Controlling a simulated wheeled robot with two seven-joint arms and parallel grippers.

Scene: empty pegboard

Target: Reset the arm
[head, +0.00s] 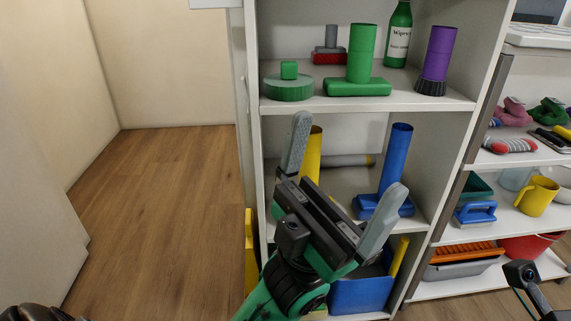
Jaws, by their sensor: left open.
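My left gripper (349,157) is in the middle of the head view, in front of the open shelf unit. Its two grey fingers are spread wide apart and nothing is between them. Its green and black arm comes up from the bottom edge. The gripper covers part of the middle shelf and of the yellow and blue tools there. No fingers of my right gripper show. A dark part, possibly of my own body, shows at the lower right edge.
The shelf unit (440,98) holds a green brush (361,60), a purple brush (438,55), a green bottle (398,35) and a blue tool (395,160). A blue bin (360,294) sits low. More shelves stand at right. The wooden floor (165,215) at left is clear.

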